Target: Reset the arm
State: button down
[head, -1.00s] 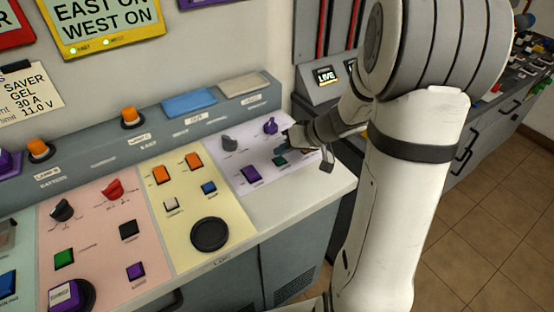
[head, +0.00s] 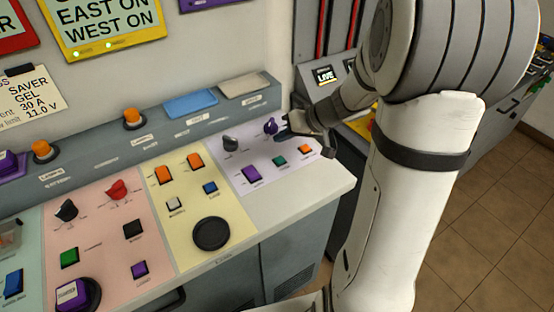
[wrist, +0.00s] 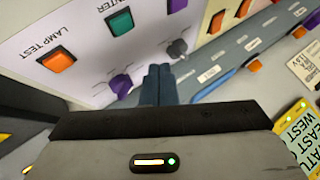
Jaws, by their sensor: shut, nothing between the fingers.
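My gripper (head: 284,134) is shut and empty over the far right part of the sloping console. In the wrist view its blue fingers (wrist: 158,84) lie together, pointing towards the panel between a purple knob (wrist: 122,84) and a grey knob (wrist: 177,48). In the head view the fingertips are just beside the purple knob (head: 270,127); whether they touch anything I cannot tell. The grey knob (head: 230,144), a purple button (head: 251,174), a green button (head: 279,161) and an orange button (head: 305,149) are on the same white panel. The orange one is labelled LAMP TEST in the wrist view.
Yellow and pink panels (head: 125,200) with knobs and buttons are to the left. A raised rear ledge (head: 100,155) carries orange lamps or buttons. Signs hang on the wall. Another cabinet with a LIVE display (head: 325,75) stands beyond the arm. The tiled floor (head: 495,200) at right is clear.

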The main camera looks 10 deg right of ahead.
dwell(0.4)
jog(key=shift+s+a+r, duration=0.15)
jog(key=shift+s+a, duration=0.05)
jog(key=shift+a, duration=0.05)
jog(key=s+r+m+g+h, duration=0.1)
jog(key=s+r+h, duration=0.1)
jog(key=s, duration=0.8)
jog(key=s+a+r+g+h, duration=0.1)
jog(key=s+r+h, duration=0.2)
jog(key=s, duration=0.7)
jog(key=shift+m+g+h, duration=0.3)
jog(key=shift+m+h, duration=0.1)
jog(key=shift+h, duration=0.8)
jog(key=shift+a, duration=0.1)
